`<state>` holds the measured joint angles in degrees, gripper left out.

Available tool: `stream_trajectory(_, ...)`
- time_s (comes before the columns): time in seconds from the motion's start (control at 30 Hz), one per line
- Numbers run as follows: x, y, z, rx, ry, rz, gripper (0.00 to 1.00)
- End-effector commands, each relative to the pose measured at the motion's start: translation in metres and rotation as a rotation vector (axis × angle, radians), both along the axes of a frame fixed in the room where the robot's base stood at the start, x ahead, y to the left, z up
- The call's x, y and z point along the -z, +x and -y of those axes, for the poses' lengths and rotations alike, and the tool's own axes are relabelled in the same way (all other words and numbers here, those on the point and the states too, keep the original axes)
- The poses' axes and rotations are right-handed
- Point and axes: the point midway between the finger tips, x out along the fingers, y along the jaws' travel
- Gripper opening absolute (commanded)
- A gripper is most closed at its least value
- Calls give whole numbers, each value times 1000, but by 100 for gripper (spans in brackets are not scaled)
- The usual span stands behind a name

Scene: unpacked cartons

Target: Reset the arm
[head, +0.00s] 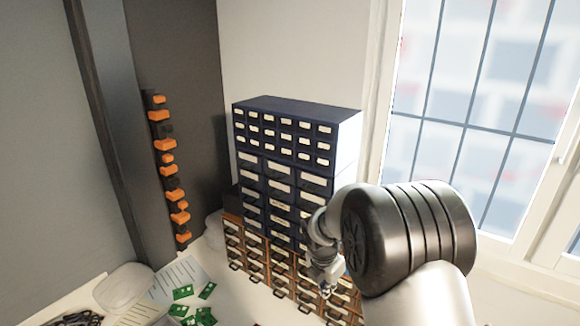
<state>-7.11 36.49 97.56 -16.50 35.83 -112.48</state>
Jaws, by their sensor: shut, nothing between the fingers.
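My arm comes in from the bottom right, with a large black ribbed joint and a pale link. Beyond the joint, my gripper (328,288) shows small and partly hidden, hanging downward in front of the drawer cabinets. It looks shut, with nothing seen in it. I cannot tell whether it touches the drawers behind it.
A dark blue drawer cabinet (300,110) stands against the wall, with brown drawer units (256,256) low in front. Several green circuit boards (183,292) and papers lie at the bottom left. An orange-and-black strip (162,144) hangs on the left. A window (480,100) is at right.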

Motion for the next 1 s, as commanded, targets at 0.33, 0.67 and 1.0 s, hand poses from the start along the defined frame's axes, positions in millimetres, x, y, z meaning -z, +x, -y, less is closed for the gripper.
stream_trajectory(0.33,-107,-109,24,824,247,171,0)
stream_trajectory(0.67,-132,-245,32,1604,539,266,0)
stream_trajectory(1.0,-107,-332,28,2142,759,269,0)
